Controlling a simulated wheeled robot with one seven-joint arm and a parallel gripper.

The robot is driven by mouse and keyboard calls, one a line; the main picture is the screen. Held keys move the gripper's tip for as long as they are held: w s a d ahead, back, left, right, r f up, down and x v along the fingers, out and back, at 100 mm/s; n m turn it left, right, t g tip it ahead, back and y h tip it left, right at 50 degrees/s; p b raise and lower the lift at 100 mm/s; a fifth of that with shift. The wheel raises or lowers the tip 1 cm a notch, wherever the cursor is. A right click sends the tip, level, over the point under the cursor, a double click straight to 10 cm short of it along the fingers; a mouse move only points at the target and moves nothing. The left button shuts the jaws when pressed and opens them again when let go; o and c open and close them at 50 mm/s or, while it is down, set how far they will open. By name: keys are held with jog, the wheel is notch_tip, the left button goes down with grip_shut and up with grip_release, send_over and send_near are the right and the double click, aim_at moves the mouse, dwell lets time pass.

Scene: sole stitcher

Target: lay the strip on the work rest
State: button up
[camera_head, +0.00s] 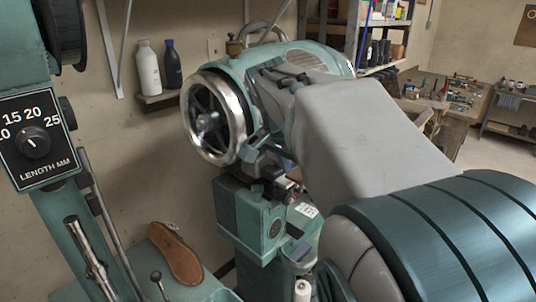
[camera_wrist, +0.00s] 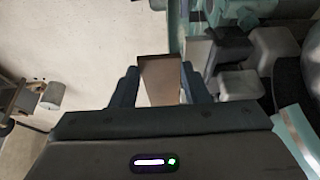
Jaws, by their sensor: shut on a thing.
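My gripper (camera_wrist: 159,76) is shut on a brown strip (camera_wrist: 160,84), which stands between the two dark fingers in the wrist view. The strip's flat face shows, and its far end reaches slightly past the fingertips. Just right of the fingers are grey and green machine parts (camera_wrist: 232,48); I cannot tell whether the strip touches them. In the head view my grey arm reaches toward the green stitching machine (camera_head: 215,75) and covers part of it. The strip is not clear there. I cannot tell for sure which machine part is the work rest.
The machine's handwheel (camera_head: 216,117) and green lower housing (camera_head: 250,222) stand close to my arm. A brown sole (camera_head: 175,253) lies on a green surface at lower left. A dial panel (camera_head: 36,140) is at the left. Bottles (camera_head: 148,68) stand on a wall shelf.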

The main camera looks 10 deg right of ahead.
jog(key=shift+w+a+f+b, duration=0.5)
jog(key=shift+w+a+f, duration=0.15)
jog(key=shift+w+f, duration=0.3)
jog(key=shift+w+a+f+b, duration=0.45)
jog(key=shift+w+a+f, duration=0.2)
jog(key=shift+w+f, duration=0.25)
jog(key=shift+s+f, duration=0.1)
jog(key=o, duration=0.7)
jog(key=shift+o, duration=0.7)
jog(key=shift+s, duration=0.15)
